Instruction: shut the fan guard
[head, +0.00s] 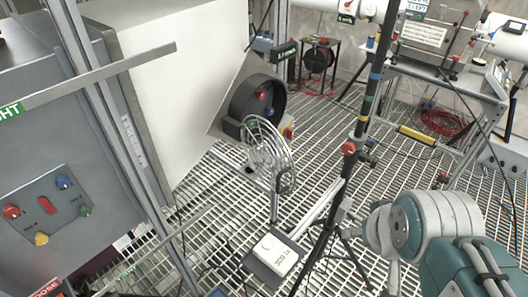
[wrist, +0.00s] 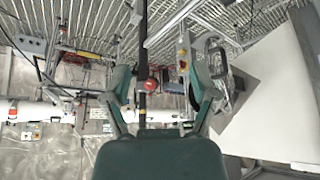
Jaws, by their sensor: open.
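The fan guard (head: 268,148) is a round wire cage with a dark handle-like piece at its lower right side. It stands swung out from the dark round fan housing (head: 240,104), which sits on a tilted grey panel. The guard is open, with the housing's mouth exposed and red and blue parts inside. In the wrist view, which looks upside down, the guard (wrist: 213,58) shows just beyond the right finger. My gripper (wrist: 158,78) is open and empty, with its fingers spread wide. It appears apart from the guard, though depth is hard to judge. The gripper's fingers are not visible in the head view.
A dark tripod pole with a red knob (head: 348,148) stands between my arm and the guard. A white box on a small plate (head: 273,254) is low in front. A grey cabinet (head: 45,205) with coloured buttons fills the left. A bench (head: 440,80) stands back right.

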